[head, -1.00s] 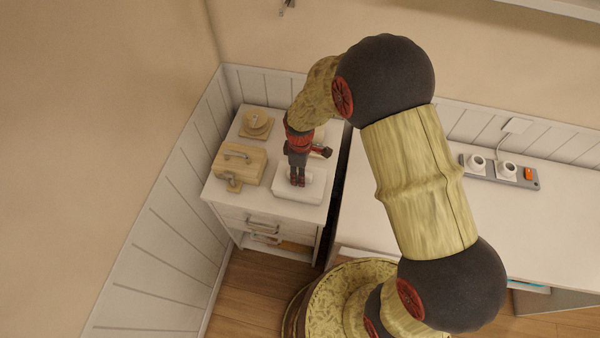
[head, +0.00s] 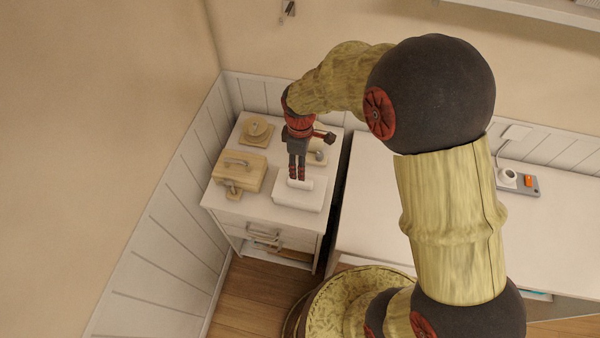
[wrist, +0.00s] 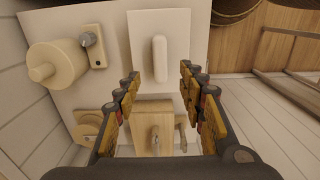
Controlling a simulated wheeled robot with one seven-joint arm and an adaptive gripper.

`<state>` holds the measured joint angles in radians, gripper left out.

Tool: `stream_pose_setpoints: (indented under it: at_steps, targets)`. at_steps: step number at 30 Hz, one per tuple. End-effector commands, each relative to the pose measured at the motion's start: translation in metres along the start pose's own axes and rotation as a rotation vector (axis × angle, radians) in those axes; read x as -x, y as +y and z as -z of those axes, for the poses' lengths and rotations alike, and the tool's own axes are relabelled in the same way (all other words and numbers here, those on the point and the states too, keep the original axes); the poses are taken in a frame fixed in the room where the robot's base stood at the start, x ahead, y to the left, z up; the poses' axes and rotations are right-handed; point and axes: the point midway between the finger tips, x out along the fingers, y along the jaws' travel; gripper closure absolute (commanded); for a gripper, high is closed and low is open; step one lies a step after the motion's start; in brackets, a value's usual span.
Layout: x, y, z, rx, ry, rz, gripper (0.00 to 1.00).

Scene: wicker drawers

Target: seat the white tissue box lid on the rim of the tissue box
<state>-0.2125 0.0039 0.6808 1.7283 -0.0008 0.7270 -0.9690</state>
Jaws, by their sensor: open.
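The white tissue box lid (head: 311,192) lies on top of the white tissue box (head: 296,203) at the front right of the white cabinet top. In the wrist view the lid (wrist: 186,35) is a pale rectangle with a rounded white bar handle (wrist: 160,58) along its middle. The lid looks level and lined up with the box; I cannot tell whether its edge is fully flush with the rim, which is hidden. My gripper (head: 297,179) is above the lid. In the wrist view my gripper (wrist: 160,75) is open, its fingers apart on either side of the handle and holding nothing.
A wooden box with a handle (head: 240,173) stands left of the tissue box on the cabinet top (head: 225,198). A round wooden item (head: 257,130) is behind it. Another wooden item (head: 318,156) is partly hidden behind my gripper. Wall panels are close on the left.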

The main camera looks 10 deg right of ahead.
Motion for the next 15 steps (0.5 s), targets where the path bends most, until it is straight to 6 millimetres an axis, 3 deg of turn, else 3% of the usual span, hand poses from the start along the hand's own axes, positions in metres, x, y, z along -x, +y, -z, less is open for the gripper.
stream_pose_setpoints:
  at_steps: [6,15]
  targets:
    - [0.020,0.000,0.000,0.000,-0.001,0.001,0.60]
    - [0.021,0.000,0.000,0.000,-0.001,0.001,0.60]
